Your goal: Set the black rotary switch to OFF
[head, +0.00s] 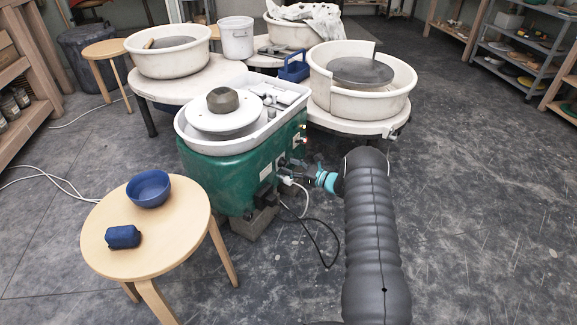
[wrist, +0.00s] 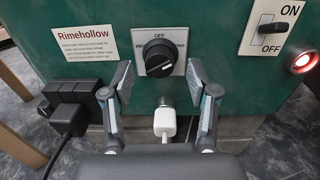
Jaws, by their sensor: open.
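The black rotary switch (wrist: 158,58) is a round knob on a light plate on the green wheel housing. OFF is printed above it, with partly covered lettering at both sides. A pale mark shows on its face, but I cannot tell its exact setting. My gripper (wrist: 163,82) is open and empty in the wrist view, with one finger to each side of the knob, apparently not touching it. In the head view my gripper (head: 312,177) is at the right end of the green wheel (head: 225,180); the knob cannot be made out there.
A toggle switch (wrist: 272,27) marked ON and OFF and a lit red lamp (wrist: 302,61) sit to the right. Black plugs (wrist: 70,103) are at the left, a white plug (wrist: 165,122) below the knob.

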